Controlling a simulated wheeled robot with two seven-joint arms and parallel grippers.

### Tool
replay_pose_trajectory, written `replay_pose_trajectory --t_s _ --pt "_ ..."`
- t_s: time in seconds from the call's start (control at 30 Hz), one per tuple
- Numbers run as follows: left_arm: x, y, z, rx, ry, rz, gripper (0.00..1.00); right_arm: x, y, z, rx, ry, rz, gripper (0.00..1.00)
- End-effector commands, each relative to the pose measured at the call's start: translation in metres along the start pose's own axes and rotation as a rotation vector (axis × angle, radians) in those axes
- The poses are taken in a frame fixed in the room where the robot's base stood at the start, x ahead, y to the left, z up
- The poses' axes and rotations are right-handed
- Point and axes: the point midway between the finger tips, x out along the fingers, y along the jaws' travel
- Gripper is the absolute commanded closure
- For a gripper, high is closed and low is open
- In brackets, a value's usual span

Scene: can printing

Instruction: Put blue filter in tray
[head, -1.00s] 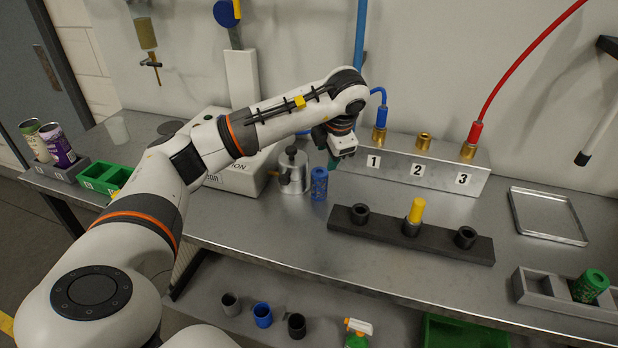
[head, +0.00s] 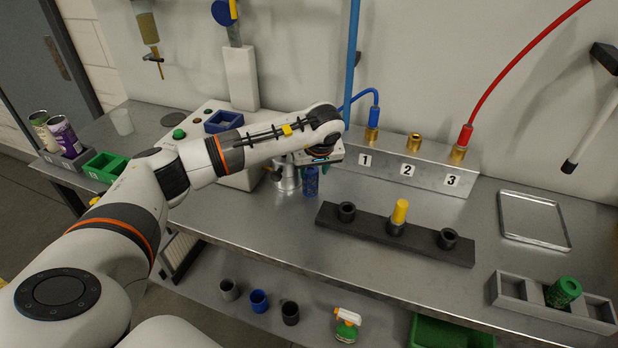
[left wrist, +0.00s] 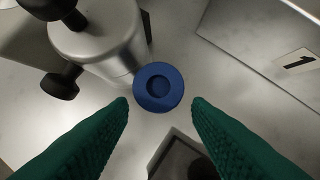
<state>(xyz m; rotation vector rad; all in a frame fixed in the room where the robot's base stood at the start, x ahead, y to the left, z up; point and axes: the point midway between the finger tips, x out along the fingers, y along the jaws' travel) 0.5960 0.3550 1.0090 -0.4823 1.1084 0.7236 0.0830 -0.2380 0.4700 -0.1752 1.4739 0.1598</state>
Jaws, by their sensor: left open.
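The blue filter (head: 311,184), a blue cylinder, stands on the steel bench, partly hidden by my left gripper in the head view. In the left wrist view the blue filter (left wrist: 158,72) is seen from above, a round top with a hole. My left gripper (left wrist: 160,108) is open, its green fingers on either side of and below the filter, not closed on it. In the head view the left gripper (head: 314,168) hangs over the filter. A flat metal tray (head: 503,223) lies empty at the right of the bench. My right gripper is not in view.
A metal pot (left wrist: 103,47) stands close beside the filter. The numbered block (head: 385,171) with hoses is behind. A black holder (head: 365,232) with a yellow piece is in front right. A grey compartment box (head: 520,303) holds a green cylinder (head: 563,291).

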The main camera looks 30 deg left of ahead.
Motion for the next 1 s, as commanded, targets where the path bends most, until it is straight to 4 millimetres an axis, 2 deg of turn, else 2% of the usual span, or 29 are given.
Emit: replay_pose_trajectory --t_s 0.1,0.37,0.5,0.6,0.73,0.93,1.0 --pt "0.017 0.0 0.0 -0.001 0.002 0.002 0.55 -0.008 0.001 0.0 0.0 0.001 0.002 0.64" --pt "0.037 0.001 0.001 -0.002 0.002 0.002 0.55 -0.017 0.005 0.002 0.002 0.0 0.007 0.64" --pt "0.058 0.003 0.002 -0.003 0.004 0.003 0.55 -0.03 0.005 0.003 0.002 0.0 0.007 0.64" --pt "0.073 0.002 0.002 -0.004 0.002 0.002 0.55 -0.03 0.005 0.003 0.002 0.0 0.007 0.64" --pt "0.081 0.002 0.002 -0.002 0.0 0.0 0.55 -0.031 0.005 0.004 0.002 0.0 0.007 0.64" --pt "0.081 0.002 0.002 -0.002 0.0 0.0 0.55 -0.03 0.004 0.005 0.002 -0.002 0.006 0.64" --pt "0.081 0.002 0.002 -0.002 0.0 0.0 0.67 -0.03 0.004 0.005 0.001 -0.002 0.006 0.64"
